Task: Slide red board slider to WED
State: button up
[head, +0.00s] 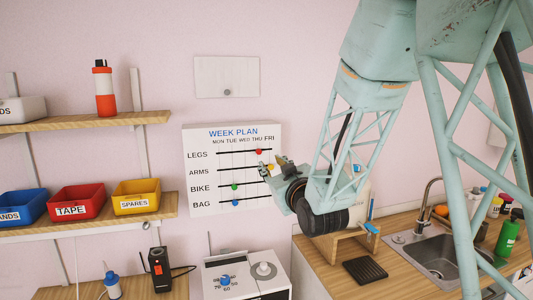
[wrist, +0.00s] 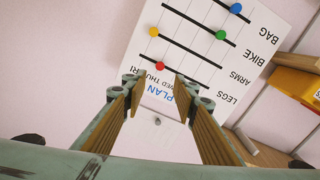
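The white week plan board (head: 190,165) hangs on the wall with rows LEGS, ARMS, BIKE and BAG. The red slider (head: 259,152) is on the LEGS track, roughly under THU. In the wrist view the board is upside down, and the red slider (wrist: 160,66) shows just beyond and between my fingertips. My gripper (wrist: 156,82) is open and empty, its fingers on either side of the red slider's line of sight. In the head view my gripper (head: 266,169) is at the board's right side, partly covering the ARMS track. Contact with the board cannot be told.
A yellow slider (wrist: 154,31) is close by on the ARMS track. A green slider (wrist: 221,35) and a blue slider (wrist: 236,8) are on BIKE and BAG. A white panel (head: 227,77) is above the board. A white appliance (head: 246,275) stands below it.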

aim_at(259, 152)
dwell(0.4)
jog(key=shift+p+x, duration=0.9)
jog(key=shift+x, duration=5.95)
grip_shut()
